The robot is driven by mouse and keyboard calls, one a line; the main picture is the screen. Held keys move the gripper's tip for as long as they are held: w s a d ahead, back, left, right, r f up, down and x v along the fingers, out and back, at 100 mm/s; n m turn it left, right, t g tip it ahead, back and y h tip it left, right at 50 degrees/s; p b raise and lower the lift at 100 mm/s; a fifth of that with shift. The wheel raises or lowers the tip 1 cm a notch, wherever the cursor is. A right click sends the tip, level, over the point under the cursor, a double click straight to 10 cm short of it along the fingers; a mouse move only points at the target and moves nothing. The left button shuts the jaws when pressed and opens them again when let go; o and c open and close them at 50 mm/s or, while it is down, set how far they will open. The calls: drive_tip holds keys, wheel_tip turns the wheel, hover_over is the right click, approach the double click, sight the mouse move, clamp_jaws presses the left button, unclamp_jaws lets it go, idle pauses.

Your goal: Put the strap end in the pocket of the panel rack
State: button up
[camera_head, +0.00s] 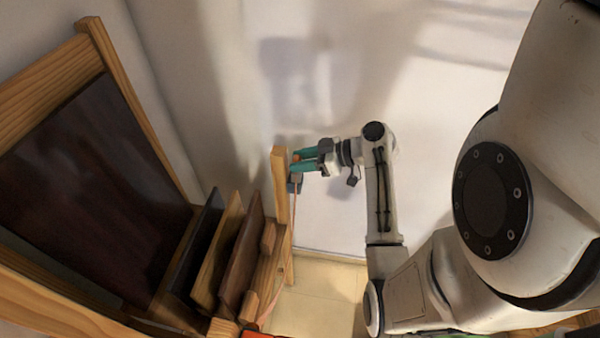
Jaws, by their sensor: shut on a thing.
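My gripper (298,160), with teal fingers, is at the upper middle of the head view, right beside the top of a wooden post. It is shut on the strap end, a small orange bit (296,157) between the fingers. A thin pinkish strap (292,215) hangs down from there along the post toward the bottom of the view. The panel rack (281,200) is wooden, with several upright panels (240,250) in dark and brown tones at the lower left. I cannot make out its pocket with certainty. A small dark grey block (294,184) shows just under the fingers.
A large dark panel (90,190) in a wooden frame (55,95) fills the left side. A pale wall stands behind my gripper, with open space to its right. Pale yellow floor (320,290) shows below. A bit of red and green (275,335) lies at the bottom edge.

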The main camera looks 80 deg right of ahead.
drive_tip(key=shift+w+d+f+b, duration=0.2)
drive_tip(key=shift+w+f+b, duration=0.05)
drive_tip(key=shift+f+b, duration=0.25)
drive_tip(key=shift+w+f+b, duration=0.1)
drive_tip(key=shift+f+b, duration=0.75)
drive_tip(key=shift+f, duration=0.6)
drive_tip(key=shift+f, duration=0.2)
drive_tip(key=o, duration=1.1)
drive_tip(key=shift+r, duration=0.1)
